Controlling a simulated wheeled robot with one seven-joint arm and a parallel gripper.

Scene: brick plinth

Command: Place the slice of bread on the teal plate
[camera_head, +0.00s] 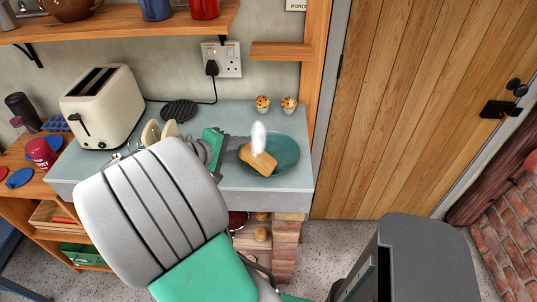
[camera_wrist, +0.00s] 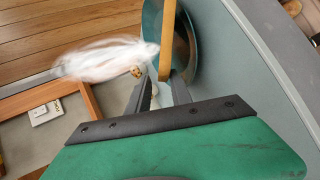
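The slice of bread (camera_head: 258,161) is golden brown and overlaps the left part of the teal plate (camera_head: 287,147) in the head view. My gripper (camera_head: 238,148) reaches in from the left and meets the bread's left edge. In the wrist view the bread (camera_wrist: 167,38) shows edge-on, its near end between the two fingertips of my gripper (camera_wrist: 164,80). The plate (camera_wrist: 187,48) lies behind the bread there. I cannot tell whether the bread touches the plate. My arm hides part of the worktop.
A cream toaster (camera_head: 103,105) stands at the back left. Two muffins (camera_head: 276,104) sit behind the plate. White steam-like blur (camera_head: 258,136) rises by the bread. A wooden post borders the worktop's right.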

